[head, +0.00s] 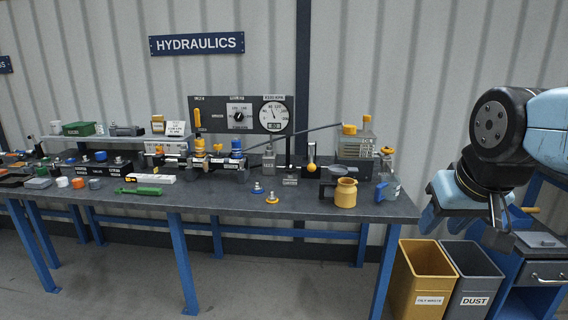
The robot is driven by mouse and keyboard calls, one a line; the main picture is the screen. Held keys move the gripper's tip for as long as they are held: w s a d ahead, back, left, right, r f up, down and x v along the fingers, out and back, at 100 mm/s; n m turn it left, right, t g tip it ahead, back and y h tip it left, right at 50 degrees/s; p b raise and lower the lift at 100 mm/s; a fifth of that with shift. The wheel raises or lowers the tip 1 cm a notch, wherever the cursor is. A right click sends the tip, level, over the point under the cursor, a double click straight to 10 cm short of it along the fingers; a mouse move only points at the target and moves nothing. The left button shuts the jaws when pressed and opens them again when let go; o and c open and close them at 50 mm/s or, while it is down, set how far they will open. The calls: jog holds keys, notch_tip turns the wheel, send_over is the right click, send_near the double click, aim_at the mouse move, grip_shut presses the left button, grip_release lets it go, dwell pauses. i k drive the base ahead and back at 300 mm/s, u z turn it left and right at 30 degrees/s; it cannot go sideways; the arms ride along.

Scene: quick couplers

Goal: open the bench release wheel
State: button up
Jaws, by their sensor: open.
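A dark gauge panel (213,118) stands upright at the back of the bench, with a yellow lever at its left, a round black knob (239,117) on a white plate and a dial gauge (273,114). In front of it are yellow-topped (200,144) and blue-topped (237,145) fittings on a dark block. The labels are too small to read, so I cannot tell which part is the release wheel. My gripper (499,226) hangs at the right, pointing down, open and empty. It is off the bench's right end, well away from the panel and fittings.
The bench (222,200) holds a yellow mug (345,193), a green tool (138,191), a pump unit (355,145) with a long bar, and small couplers. Yellow (425,262) and grey (466,270) bins and a blue cabinet stand below my arm. The bench's front middle is mostly clear.

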aim_at(290, 169)
jog(key=u, duration=0.25)
jog(key=i, duration=1.55)
jog(key=u, duration=0.3)
